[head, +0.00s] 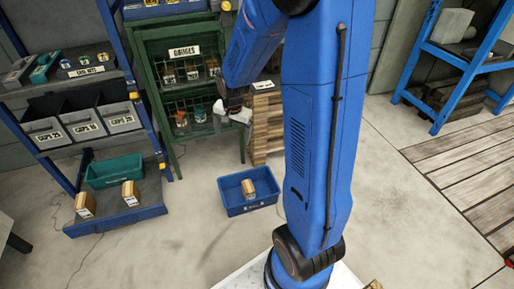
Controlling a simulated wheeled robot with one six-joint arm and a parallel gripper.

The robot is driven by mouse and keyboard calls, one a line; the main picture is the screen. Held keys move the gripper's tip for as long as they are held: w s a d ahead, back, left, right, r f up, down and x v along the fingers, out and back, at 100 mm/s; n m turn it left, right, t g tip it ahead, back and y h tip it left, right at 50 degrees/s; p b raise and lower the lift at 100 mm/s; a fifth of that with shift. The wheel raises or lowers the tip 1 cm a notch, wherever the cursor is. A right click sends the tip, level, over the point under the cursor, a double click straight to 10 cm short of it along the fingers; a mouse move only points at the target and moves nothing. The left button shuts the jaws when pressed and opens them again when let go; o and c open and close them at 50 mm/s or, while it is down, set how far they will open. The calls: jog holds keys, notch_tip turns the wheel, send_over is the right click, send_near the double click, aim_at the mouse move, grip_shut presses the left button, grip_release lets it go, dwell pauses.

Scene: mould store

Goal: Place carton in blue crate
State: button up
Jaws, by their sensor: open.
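A blue crate (232,207) stands on the floor in the middle of the head view. A brown carton (248,188) with a pale label is inside it. Two similar cartons, one at the left (85,206) and one at the right (131,193), stand on the bottom shelf of the left rack. My gripper (232,113) is open, small in the view, up in front of the green cabinet and above and behind the crate in the picture. It appears empty and apart from the carton in the crate.
A green bin (113,172) sits on the left rack's bottom shelf, under grey bins (82,126). A green cabinet (177,88) labelled gauges and stacked wood (267,128) stand behind. A blue rack (465,60) and wooden boards (470,175) are right. Floor around the crate is clear.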

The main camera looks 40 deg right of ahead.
jog(key=s+a+r+n+t, duration=0.1)
jog(key=s+a+r+n, duration=0.15)
jog(key=s+r, duration=0.4)
jog(key=s+a+r+n, duration=0.2)
jog(key=s+r+n, duration=0.1)
jog(key=s+r, duration=0.3)
jog(key=s+a+r+n, duration=0.1)
jog(key=s+r+n, duration=0.1)
jog(key=s, duration=0.5)
jog(key=s+a+r+n+t, duration=0.1)
jog(key=s+a+r+n, duration=0.1)
jog(key=s, duration=0.6)
notch_tip(320, 180, up, 3)
jog(key=shift+f+n+t, duration=0.15)
jog(key=shift+n+t, duration=0.15)
jog(key=shift+n, duration=0.55)
jog(key=shift+s+a, duration=0.1)
jog(key=shift+c, duration=0.6)
